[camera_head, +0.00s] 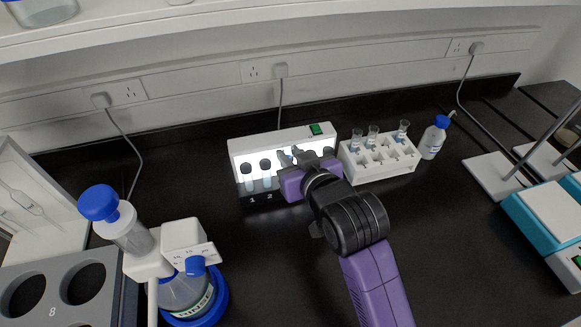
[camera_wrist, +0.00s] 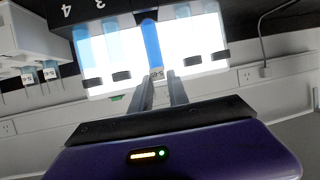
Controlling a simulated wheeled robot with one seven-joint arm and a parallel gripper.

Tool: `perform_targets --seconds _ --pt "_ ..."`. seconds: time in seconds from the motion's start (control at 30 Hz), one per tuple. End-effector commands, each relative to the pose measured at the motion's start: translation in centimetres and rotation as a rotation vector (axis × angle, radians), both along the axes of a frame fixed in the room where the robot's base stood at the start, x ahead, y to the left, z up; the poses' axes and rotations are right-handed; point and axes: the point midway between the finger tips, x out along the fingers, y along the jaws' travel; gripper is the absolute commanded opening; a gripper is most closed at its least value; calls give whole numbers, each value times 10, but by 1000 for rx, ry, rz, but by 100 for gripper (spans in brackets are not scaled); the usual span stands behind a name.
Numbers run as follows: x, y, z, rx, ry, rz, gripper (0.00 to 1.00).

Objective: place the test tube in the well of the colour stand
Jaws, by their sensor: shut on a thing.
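The colour stand (camera_head: 240,147) has a lit white panel and a black numbered base, with capped light-blue tubes in it; it also fills the top of the wrist view (camera_wrist: 172,50), upside down. My gripper (camera_head: 290,157) is at the front of the stand, right of the tubes over 1 and 2. In the wrist view its fingers (camera_wrist: 160,82) are shut on a test tube (camera_wrist: 151,45) with deeper blue liquid and a small label. The tube is in front of the lit panel, its lower end by the black base. I cannot tell whether it is inside a well.
A white rack (camera_head: 384,169) with several tubes stands right of the stand, beside a blue-capped bottle (camera_head: 434,138). A white device with a blue-capped vessel (camera_head: 127,228) stands at left front. The bench between is clear. A shelf (camera_head: 250,20) overhangs the back.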

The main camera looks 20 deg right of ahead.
Motion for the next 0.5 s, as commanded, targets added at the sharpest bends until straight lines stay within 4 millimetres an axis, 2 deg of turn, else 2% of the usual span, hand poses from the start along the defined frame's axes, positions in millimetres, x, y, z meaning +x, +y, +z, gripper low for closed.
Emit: perform_targets --seconds 0.2,0.3,0.5 --pt "-1 0 -33 1 5 1 0" --pt "-1 0 -40 1 4 1 0" --pt "0 0 -40 1 2 1 0"
